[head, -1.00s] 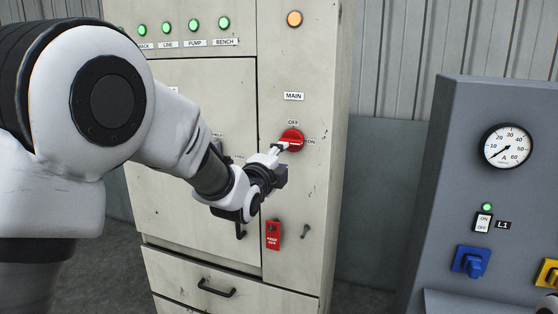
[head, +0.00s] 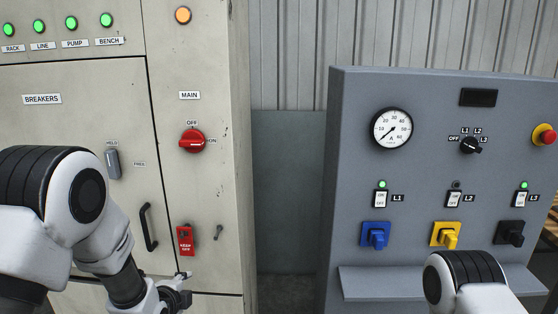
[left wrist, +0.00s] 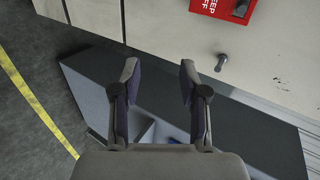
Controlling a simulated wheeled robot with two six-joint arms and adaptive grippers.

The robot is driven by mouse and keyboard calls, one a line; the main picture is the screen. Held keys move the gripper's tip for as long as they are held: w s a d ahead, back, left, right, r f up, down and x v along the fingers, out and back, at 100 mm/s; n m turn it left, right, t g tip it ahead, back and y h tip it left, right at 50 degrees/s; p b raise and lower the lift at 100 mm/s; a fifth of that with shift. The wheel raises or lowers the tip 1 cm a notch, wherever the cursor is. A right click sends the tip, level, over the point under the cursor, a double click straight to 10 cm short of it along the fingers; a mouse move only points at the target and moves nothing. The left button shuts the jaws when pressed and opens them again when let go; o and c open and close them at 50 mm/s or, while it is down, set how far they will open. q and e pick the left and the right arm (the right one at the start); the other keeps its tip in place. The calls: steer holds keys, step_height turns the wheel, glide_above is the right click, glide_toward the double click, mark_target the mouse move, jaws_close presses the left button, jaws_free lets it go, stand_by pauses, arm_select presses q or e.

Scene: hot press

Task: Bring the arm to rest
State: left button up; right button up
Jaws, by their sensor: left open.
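My left gripper (head: 182,287) is low at the bottom of the head view, in front of the cabinet and below the red tag. In the left wrist view its two fingers (left wrist: 160,78) stand apart with nothing between them. The red main switch (head: 192,141) is on the cabinet, above and clear of the gripper, and its handle lies roughly level, towards ON. My right arm (head: 470,283) shows at the bottom right; its gripper is out of view.
A red KEEP OFF tag (head: 186,240) hangs on the cabinet (head: 240,200), with a small peg (head: 218,232) beside it, also in the wrist view (left wrist: 221,62). A grey console (head: 350,150) with a gauge (head: 391,129) and colored sockets stands at the right.

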arm_select(q)
steer(key=s+f+n+g, duration=0.2)
steer(key=s+f+g, duration=0.2)
steer(key=s+f, duration=0.75)
steer(key=s+f+n+g, duration=0.2)
steer(key=s+f+n, duration=0.2)
steer(key=s, duration=0.5)
steer(key=s+a+f+n+g, duration=0.1)
steer(key=s+f+n+g, duration=0.2)
steer(key=s+n, duration=0.3)
steer(key=s+f+n+g, duration=0.3)
steer(key=s+f+n, duration=0.2)
steer(key=s, duration=0.8)
steer(key=shift+a+f+n, duration=0.25)
steer(key=shift+f+n, duration=0.1)
steer(key=shift+n, duration=0.15)
